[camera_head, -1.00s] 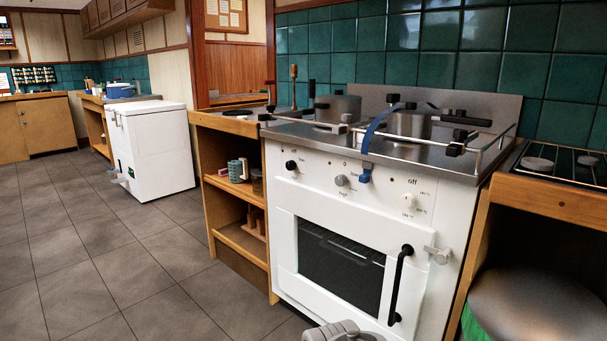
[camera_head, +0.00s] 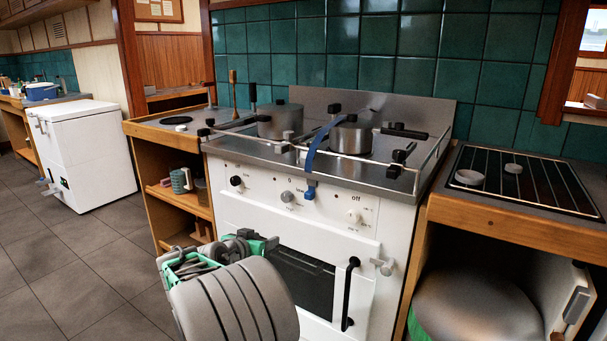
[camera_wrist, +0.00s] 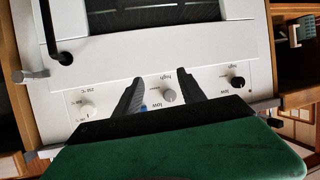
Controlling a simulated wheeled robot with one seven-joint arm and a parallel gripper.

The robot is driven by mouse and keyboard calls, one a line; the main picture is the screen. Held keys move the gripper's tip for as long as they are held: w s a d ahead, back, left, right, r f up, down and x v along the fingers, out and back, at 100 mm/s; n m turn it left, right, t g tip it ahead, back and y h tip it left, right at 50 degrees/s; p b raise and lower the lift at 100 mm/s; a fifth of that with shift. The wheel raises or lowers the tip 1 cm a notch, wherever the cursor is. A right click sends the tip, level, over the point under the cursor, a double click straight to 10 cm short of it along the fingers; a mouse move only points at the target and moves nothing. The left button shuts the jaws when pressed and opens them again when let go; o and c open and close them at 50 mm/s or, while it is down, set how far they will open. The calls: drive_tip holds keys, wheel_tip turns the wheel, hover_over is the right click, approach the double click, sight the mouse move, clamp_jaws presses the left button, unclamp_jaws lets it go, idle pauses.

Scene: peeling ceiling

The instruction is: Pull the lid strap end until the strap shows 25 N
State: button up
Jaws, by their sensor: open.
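A blue strap (camera_head: 322,140) runs from the lid of the front pot (camera_head: 352,138) over the stove's front rail. Its blue end (camera_head: 309,193) hangs at the white control panel, between the knobs. In the wrist view, which looks upside down, a bit of blue (camera_wrist: 144,108) shows by the left finger. My gripper (camera_wrist: 160,77) is open and empty, its two dark fingers in front of the panel and apart from each other. In the head view my grey arm is low at centre left, below and left of the strap end. I see no force reading.
The stove has knobs, such as the middle one (camera_head: 288,197), an oven door with a black handle (camera_head: 349,293), and a metal rail (camera_head: 432,160). A second pot (camera_head: 280,121) stands behind left. A wooden shelf (camera_head: 185,200) is left; open floor lies beyond.

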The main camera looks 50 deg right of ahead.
sight(307, 195)
drive_tip(key=d+r+m+h, duration=0.1)
drive_tip(key=d+r, duration=0.1)
drive_tip(key=d, duration=0.3)
drive_tip(key=s+d+r+m+g+h, duration=0.1)
drive_tip(key=d+r+h, duration=0.1)
drive_tip(key=d, duration=0.4)
drive_tip(key=s+d+r+g+h, duration=0.1)
drive_tip(key=d+r+h, duration=0.1)
drive_tip(key=d+r, duration=0.2)
drive_tip(key=shift+s+d+r+m+p, duration=0.15)
drive_tip(key=shift+d+m+p, duration=0.25)
drive_tip(key=shift+d, duration=0.45)
clamp_jaws()
